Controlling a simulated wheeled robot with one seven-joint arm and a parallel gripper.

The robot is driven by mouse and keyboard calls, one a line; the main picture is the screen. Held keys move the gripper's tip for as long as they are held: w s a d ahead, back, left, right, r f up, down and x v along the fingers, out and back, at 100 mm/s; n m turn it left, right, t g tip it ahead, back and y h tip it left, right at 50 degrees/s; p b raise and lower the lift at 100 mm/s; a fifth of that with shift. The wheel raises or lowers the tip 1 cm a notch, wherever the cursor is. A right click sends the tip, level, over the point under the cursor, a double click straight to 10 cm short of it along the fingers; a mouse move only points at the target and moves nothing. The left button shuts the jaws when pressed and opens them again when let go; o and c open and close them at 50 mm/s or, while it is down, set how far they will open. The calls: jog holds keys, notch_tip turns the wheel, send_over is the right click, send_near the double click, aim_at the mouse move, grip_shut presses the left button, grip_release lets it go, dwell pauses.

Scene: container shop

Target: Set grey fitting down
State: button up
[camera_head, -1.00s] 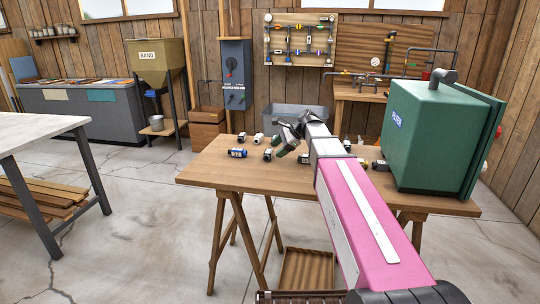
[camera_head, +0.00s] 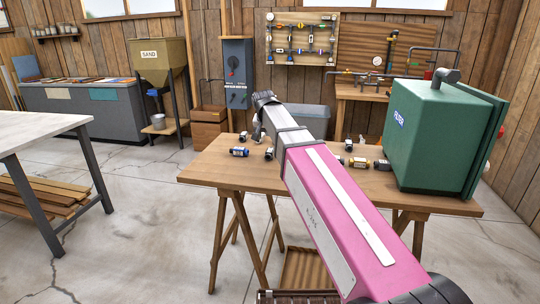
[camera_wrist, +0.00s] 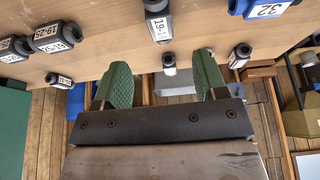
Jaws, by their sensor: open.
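My gripper (camera_wrist: 162,60) is open in the wrist view, its two green pads apart with nothing held between them. A grey fitting with a white label (camera_wrist: 158,24) rests on the wooden table, beyond the gap between the pads and clear of both. A smaller fitting with a pale end (camera_wrist: 169,64) shows in the gap at the table edge. In the head view my gripper (camera_head: 264,99) is above the table's far edge, and my arm hides part of the tabletop. Several fittings look alike; I cannot tell which one the task names.
The wooden table (camera_head: 215,172) also bears a blue fitting (camera_head: 239,152), a dark fitting (camera_head: 269,153) and several others right of my arm. A large green filter box (camera_head: 430,140) fills the right end. The table's left front is clear.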

aim_at(269, 151)
jog(key=x, duration=0.9)
jog(key=shift+a+f, duration=0.1)
jog(key=shift+f, duration=0.35)
jog(key=c, duration=1.1)
jog(key=shift+r, duration=0.15)
